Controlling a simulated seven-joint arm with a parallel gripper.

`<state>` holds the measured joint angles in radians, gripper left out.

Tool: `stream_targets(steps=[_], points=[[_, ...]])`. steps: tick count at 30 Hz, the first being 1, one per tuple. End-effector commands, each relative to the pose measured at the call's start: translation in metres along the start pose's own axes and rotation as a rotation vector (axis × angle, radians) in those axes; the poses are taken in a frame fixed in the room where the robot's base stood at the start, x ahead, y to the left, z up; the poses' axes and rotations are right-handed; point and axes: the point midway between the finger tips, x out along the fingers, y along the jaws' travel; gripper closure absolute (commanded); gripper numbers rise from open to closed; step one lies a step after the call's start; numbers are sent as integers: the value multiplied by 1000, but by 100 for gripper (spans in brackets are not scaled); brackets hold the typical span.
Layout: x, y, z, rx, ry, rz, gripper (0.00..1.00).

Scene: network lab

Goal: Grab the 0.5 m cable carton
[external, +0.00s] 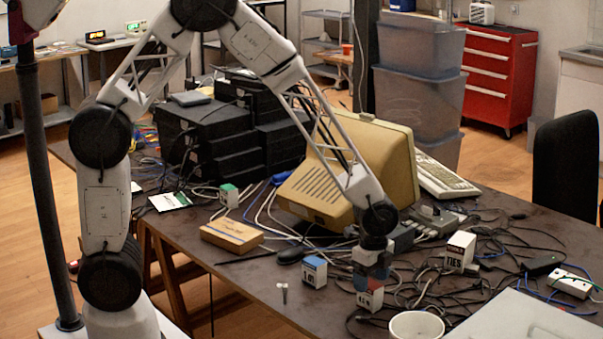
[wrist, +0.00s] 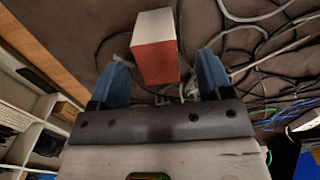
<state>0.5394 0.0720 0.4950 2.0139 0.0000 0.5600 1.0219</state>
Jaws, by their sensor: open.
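A small white carton with a red face (external: 369,300) stands on the dark table directly below my gripper (external: 373,276). Its label is too small to read surely. In the wrist view the carton (wrist: 153,48) shows its red face towards the camera and a white side, and lies between the two blue fingers. My gripper (wrist: 163,76) is open, with the fingers apart on either side of the carton. A gap shows on the right; on the left the finger looks closer. I cannot tell whether either finger touches it.
Similar cartons stand nearby: a blue-marked one (external: 314,271), a TIES one (external: 460,251) and a green-marked one (external: 229,196). A white round container (external: 416,325) stands close in front. Loose cables (external: 427,287) lie around. A beige monitor (external: 335,180) stands behind.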

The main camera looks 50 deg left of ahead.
Motion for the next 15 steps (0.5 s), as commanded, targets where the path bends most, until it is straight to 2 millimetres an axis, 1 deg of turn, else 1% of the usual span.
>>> stream_targets(steps=[6, 9, 15], points=[[25, 2, -1, 0, -1, 2, 28], [33, 2, -1, 0, -1, 1, 28], [40, 2, -1, 0, 0, 0, 28]])
